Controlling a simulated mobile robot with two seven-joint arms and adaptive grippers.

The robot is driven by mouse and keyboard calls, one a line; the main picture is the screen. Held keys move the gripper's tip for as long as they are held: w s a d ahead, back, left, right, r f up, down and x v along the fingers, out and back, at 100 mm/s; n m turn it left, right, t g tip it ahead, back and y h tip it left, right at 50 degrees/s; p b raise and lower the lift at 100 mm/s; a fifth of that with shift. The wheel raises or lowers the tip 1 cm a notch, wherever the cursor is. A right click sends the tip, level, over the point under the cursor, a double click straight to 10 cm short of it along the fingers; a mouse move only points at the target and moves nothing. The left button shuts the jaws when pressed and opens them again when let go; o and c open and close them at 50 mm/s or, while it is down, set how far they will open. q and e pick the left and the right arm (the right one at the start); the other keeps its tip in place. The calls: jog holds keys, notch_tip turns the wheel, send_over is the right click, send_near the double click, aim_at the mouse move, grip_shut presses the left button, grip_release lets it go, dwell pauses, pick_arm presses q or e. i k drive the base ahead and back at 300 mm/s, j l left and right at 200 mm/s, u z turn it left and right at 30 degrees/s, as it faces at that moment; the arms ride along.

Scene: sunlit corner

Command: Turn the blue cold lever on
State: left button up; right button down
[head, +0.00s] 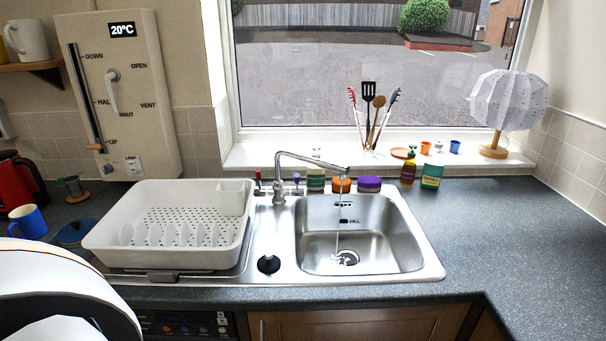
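The blue cold lever (297,178) stands at the right side of the tap base, behind the sink. The red lever (258,176) stands at the left side of the same base. The metal tap (279,190) rises between them, and its spout reaches right over the steel sink basin (385,225). A thin stream of water (338,232) falls from the spout toward the drain. The levers are small here, so their exact angles are hard to tell. Neither gripper shows in the head view.
A white dish rack (110,240) stands left of the basin. A black plug (268,264) sits on the steel strip between them. Tubs, an orange one (340,185) and a purple one (369,184), stand behind the basin. The right worktop (510,225) is clear.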

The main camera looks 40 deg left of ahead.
aim_at(297, 191)
jog(key=i+u, duration=0.1)
jog(key=u, duration=1.2)
